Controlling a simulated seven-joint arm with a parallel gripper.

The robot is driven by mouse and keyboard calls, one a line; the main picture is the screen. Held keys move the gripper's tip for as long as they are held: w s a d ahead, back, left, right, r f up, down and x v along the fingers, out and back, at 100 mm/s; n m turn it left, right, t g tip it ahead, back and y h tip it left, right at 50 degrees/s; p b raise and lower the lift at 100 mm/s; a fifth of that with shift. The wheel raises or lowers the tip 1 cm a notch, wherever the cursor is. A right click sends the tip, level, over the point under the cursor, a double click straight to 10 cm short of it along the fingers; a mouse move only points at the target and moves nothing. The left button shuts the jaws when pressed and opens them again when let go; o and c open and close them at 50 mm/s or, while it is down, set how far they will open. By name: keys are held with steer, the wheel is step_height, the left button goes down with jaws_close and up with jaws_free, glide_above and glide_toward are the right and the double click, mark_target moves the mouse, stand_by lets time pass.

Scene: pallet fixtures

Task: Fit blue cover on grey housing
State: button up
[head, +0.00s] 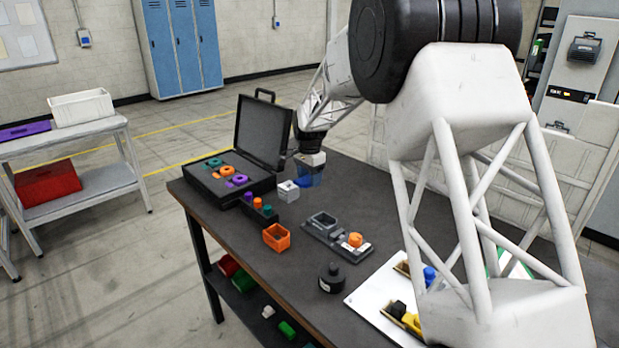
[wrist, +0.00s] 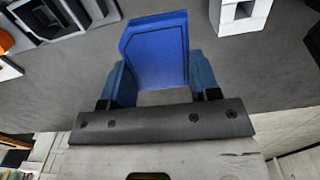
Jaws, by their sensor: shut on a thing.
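My gripper (head: 308,174) is shut on the blue cover (wrist: 155,48), at the far part of the dark table. In the wrist view the flat blue cover stands between the two blue fingers of my gripper (wrist: 162,80). In the head view the cover (head: 303,183) is small and partly hidden by the fingers; whether it touches the table I cannot tell. The grey housing (head: 322,222) sits on a dark fixture plate nearer the middle of the table, apart from my gripper. It shows in part at the top left of the wrist view (wrist: 58,14).
An orange part (head: 355,240) shares the fixture plate. A light grey hollow block (head: 288,191) stands close beside my gripper. An open black case (head: 228,180), an orange bin (head: 277,237) and a black bottle (head: 331,278) surround the area. A white board (head: 368,300) lies nearer.

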steer(key=s+d+r+n, duration=0.1)
steer(key=s+d+n, duration=0.1)
steer(key=s+n, duration=0.4)
steer(key=s+d+r+n, duration=0.2)
steer(key=s+n, duration=0.4)
steer(key=n, duration=0.6)
steer(key=shift+r+n, duration=0.15)
steer(key=shift+n, duration=0.15)
steer(key=shift+d, duration=0.1)
steer(key=shift+f, duration=0.2)
steer(key=shift+f, duration=2.5)
steer(key=shift+f, duration=1.5)
stand_by(1.6)
